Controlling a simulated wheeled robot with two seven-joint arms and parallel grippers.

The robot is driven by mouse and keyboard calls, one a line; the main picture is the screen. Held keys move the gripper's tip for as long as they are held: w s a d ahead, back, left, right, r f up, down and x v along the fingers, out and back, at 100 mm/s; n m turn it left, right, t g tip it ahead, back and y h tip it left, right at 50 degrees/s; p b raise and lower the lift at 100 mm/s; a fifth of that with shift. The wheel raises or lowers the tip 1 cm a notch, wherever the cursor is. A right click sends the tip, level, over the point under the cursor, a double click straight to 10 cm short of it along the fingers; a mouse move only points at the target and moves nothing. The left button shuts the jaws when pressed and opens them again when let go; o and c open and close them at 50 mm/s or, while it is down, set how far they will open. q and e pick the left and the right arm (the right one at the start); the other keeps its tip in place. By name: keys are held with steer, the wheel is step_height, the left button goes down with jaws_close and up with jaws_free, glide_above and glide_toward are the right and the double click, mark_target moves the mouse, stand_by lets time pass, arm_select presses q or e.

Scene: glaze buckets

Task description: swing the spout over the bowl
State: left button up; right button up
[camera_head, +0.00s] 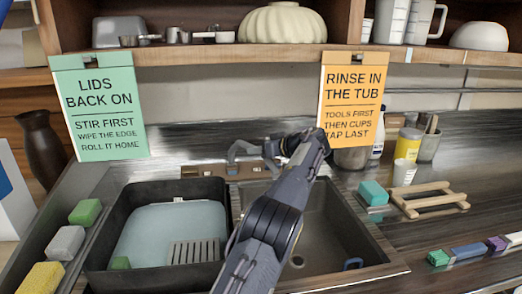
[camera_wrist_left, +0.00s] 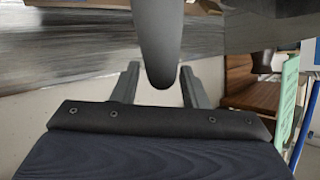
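The grey tap spout (camera_head: 243,150) stands at the back of the sink, partly hidden by my left gripper (camera_head: 272,148). In the left wrist view a dark grey, rounded bar (camera_wrist_left: 158,45), which looks like the spout, hangs between the fingers of my left gripper (camera_wrist_left: 159,70). The fingers are apart, with a gap on each side of the bar. The sink bowl (camera_head: 325,225) is the open basin on the right, partly hidden by my left arm. My right gripper is not in view.
A black tub (camera_head: 100,250) with a pale board stands left of the bowl. A green sign (camera_head: 100,108) and an orange sign (camera_head: 350,95) hang from the shelf above. A wooden rack (camera_head: 430,200), a teal block (camera_head: 373,193) and cups stand on the right counter.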

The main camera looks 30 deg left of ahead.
arm_select(q)
steer(key=v, duration=0.8)
stand_by(0.7)
